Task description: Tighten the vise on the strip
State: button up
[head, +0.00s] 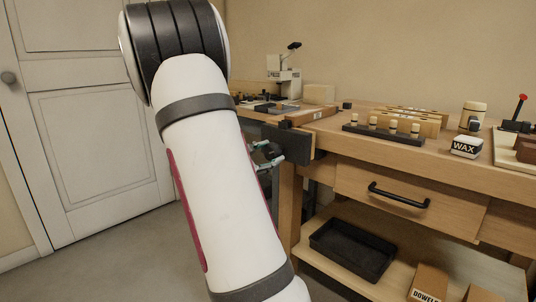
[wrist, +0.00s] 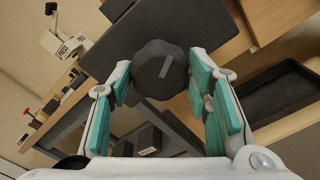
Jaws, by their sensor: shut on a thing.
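The vise is a dark block (head: 298,142) on the left end of the workbench; in the wrist view its dark face (wrist: 120,42) fills the upper middle. A round black knob (wrist: 160,69) with a pale line stands out from that face. My gripper (wrist: 162,78), with teal pads, is shut on the knob, one finger on each side. In the head view my gripper (head: 263,152) is mostly hidden behind my arm, at the vise's left side. I cannot make out the strip in either view.
The workbench (head: 330,132) holds a dark rack (head: 381,136) of pegs and a wax tin (head: 467,146). Below are a drawer handle (head: 400,197) and a black tray (head: 352,249) on the shelf. A second bench with a microscope-like machine (head: 285,80) stands behind. Floor at left is clear.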

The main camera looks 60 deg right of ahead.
jog(key=m, duration=0.3)
jog(key=shift+m, duration=0.4)
jog(key=m, duration=0.4)
jog(key=shift+d, duration=0.1)
jog(key=o, duration=1)
jog(key=v, duration=0.7)
jog(key=shift+w, duration=0.1)
